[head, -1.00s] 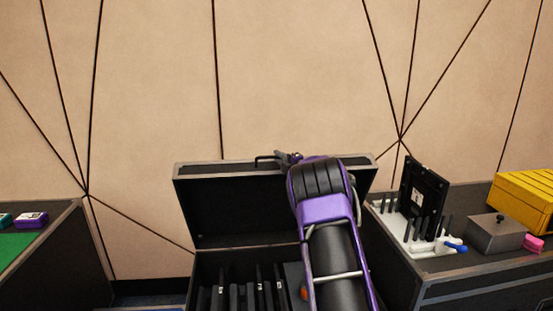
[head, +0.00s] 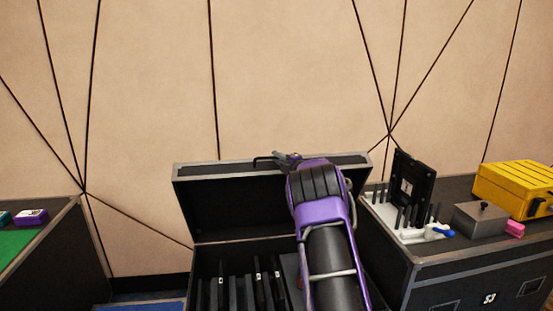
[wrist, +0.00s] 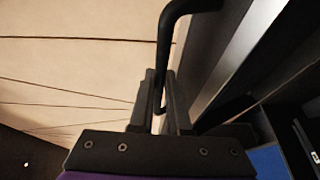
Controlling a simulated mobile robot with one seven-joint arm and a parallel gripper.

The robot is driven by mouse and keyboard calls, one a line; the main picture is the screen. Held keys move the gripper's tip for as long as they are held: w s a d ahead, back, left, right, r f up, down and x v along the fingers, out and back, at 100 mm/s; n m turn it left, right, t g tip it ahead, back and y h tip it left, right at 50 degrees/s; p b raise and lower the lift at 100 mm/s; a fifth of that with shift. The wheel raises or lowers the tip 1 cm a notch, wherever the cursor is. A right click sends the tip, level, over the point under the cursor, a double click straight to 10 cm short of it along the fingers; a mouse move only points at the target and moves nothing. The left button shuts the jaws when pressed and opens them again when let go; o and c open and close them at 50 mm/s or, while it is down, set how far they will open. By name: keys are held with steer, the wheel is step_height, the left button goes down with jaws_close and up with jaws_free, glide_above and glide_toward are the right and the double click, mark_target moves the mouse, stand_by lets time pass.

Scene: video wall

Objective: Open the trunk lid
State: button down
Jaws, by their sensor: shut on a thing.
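The black trunk (head: 196,265) stands in the middle of the head view. Its lid (head: 230,207) is raised to about upright, with a grey metal rim and its dark inside facing me. Several dark upright slabs (head: 240,290) stand inside the trunk. My gripper (head: 283,158) is at the lid's top edge. In the wrist view my gripper (wrist: 163,95) is shut on the black bar handle (wrist: 166,45), which passes between its two fingers. My purple and black arm hides the right part of the lid and of the trunk's inside.
At right, a black case (head: 450,270) carries a white rack (head: 410,232), an upright black panel (head: 412,190), a grey box (head: 480,219) and a yellow case (head: 515,188). At left, a dark table (head: 70,225) has a green mat (head: 15,243). A panelled wall (head: 280,80) stands behind.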

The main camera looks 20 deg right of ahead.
steer(key=shift+f, duration=0.15)
steer(key=c, duration=0.9)
jaws_free()
steer(key=s+d, duration=0.1)
steer(key=s, duration=0.4)
steer(key=s+d, duration=0.1)
steer(key=s, duration=0.5)
steer(key=s+d, duration=0.1)
steer(key=s, duration=0.5)
steer(key=shift+d+r, duration=0.2)
steer(key=shift+r, duration=0.1)
